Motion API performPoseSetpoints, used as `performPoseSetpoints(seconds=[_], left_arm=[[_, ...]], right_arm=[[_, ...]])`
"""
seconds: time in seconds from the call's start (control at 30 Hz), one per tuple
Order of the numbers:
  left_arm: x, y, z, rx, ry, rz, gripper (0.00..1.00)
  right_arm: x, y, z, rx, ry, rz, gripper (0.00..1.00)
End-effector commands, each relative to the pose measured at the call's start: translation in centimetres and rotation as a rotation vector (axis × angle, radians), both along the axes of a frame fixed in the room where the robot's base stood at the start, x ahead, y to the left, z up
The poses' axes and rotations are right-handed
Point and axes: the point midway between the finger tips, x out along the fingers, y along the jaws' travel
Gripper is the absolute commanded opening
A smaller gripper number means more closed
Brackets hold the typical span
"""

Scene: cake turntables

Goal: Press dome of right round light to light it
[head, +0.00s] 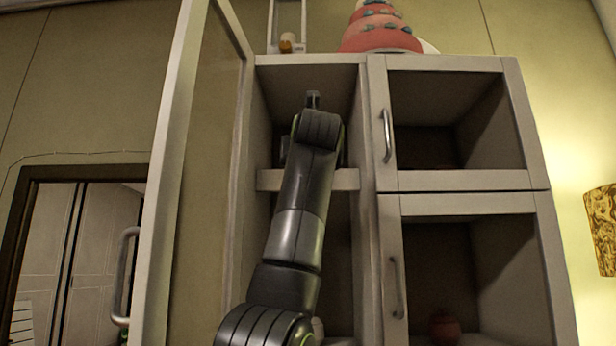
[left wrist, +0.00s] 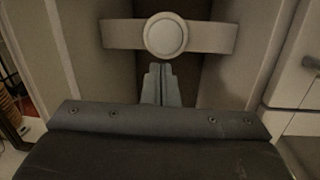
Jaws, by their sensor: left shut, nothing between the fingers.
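A round light (left wrist: 166,36) with a pale dome and a lighter ring shows at the top middle of the left wrist view. It sits on a pale crosspiece (left wrist: 215,37) between the cabinet walls, and its dome looks dull, not glowing. My left gripper (left wrist: 160,68) is shut and empty, its fingertips just below the light in that picture; whether they touch it I cannot tell. In the head view my left gripper (head: 312,98) is inside the upper left compartment, and my arm hides what is behind it. Only one round light shows. My right gripper is out of view.
The cabinet's tall glass door (head: 172,160) stands open at the left of my arm. Closed glass doors with handles (head: 387,135) are on the right. A shelf (head: 345,179) crosses the compartment close to my arm. A tiered pink cake (head: 380,30) stands on top.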

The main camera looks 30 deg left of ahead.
Motion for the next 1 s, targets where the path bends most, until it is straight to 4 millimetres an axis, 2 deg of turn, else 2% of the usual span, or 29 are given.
performPoseSetpoints(seconds=[0.03,0.2,0.6,0.77,1.0], left_arm=[[-1.0,-0.3,0.7,-0.041,0.012,-0.033,0.00],[-2.6,-1.1,1.5,-0.113,0.047,-0.097,0.00],[-2.6,-1.1,1.6,-0.121,0.052,-0.106,0.00],[-1.5,-0.4,1.8,-0.122,0.054,-0.104,0.00],[2.6,2.1,2.1,-0.123,0.057,-0.103,0.00]], right_arm=[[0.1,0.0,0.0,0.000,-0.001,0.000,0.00],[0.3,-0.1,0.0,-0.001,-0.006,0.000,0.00],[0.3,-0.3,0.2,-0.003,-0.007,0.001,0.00],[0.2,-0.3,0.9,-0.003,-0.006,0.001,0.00],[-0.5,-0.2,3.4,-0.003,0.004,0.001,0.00]])
